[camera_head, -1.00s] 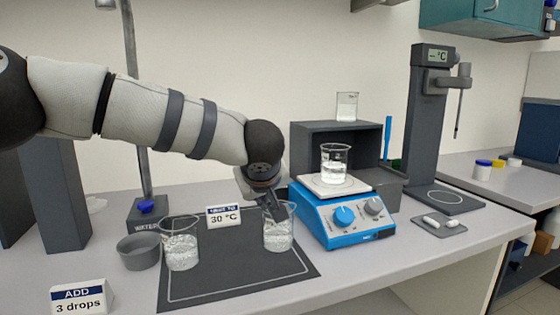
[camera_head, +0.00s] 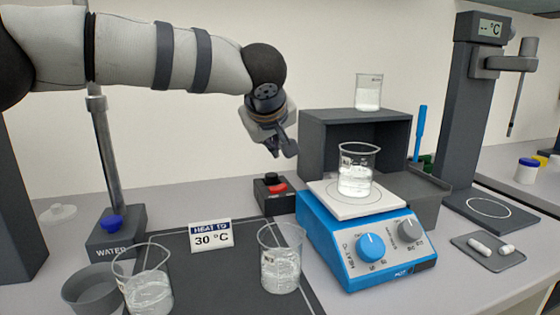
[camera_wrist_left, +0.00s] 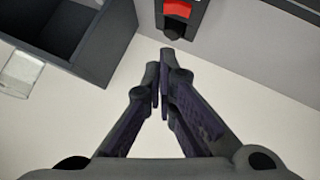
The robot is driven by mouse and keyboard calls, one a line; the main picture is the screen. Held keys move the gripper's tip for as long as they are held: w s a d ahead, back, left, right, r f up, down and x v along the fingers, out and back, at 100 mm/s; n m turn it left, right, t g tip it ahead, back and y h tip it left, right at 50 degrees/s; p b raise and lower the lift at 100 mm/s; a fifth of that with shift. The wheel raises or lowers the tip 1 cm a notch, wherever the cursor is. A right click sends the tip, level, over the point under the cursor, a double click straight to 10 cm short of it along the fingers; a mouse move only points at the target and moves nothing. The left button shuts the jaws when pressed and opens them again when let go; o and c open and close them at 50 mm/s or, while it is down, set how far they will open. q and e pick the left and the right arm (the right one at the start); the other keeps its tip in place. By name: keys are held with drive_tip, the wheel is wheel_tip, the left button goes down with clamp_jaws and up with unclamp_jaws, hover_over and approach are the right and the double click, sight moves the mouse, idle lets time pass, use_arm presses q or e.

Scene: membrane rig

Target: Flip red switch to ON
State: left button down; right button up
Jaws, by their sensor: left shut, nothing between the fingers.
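The red switch (camera_head: 277,187) sits on a small black box (camera_head: 272,201) on the bench, left of the blue hotplate. In the left wrist view the red switch (camera_wrist_left: 178,9) shows at the top edge, just beyond the fingertips. My left gripper (camera_head: 285,152) is shut and empty, pointing down above and slightly right of the switch box, apart from it in the head view. Its fingers (camera_wrist_left: 160,75) also show together in the left wrist view. Which way the switch is set is too small to tell. My right gripper is not in view.
The blue hotplate (camera_head: 335,237) carries a beaker (camera_head: 356,178) close on the right. A dark open box (camera_head: 318,140) stands behind it. Two beakers with rods stand on the dark mat (camera_head: 216,278) in front; a "HEAT TO 30 °C" sign (camera_head: 211,236) is nearby.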

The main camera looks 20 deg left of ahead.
use_arm(q)
drive_tip(key=b, duration=0.2)
hover_over(278, 188)
drive_tip(key=s, duration=0.1)
drive_tip(key=f, duration=0.7)
drive_tip(key=shift+s+d, duration=0.15)
drive_tip(key=shift+s, duration=0.05)
drive_tip(key=shift+w+d+f+p, duration=0.15)
drive_tip(key=shift+d+f+p, duration=0.3)
drive_tip(key=shift+f, duration=0.4)
drive_tip(key=shift+w+d+f, duration=0.1)
drive_tip(key=shift+d+f, duration=0.1)
drive_tip(key=shift+f, duration=0.25)
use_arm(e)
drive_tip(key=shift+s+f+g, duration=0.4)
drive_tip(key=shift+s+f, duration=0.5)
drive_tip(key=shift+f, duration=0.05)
use_arm(q)
drive_tip(key=shift+f, duration=0.1)
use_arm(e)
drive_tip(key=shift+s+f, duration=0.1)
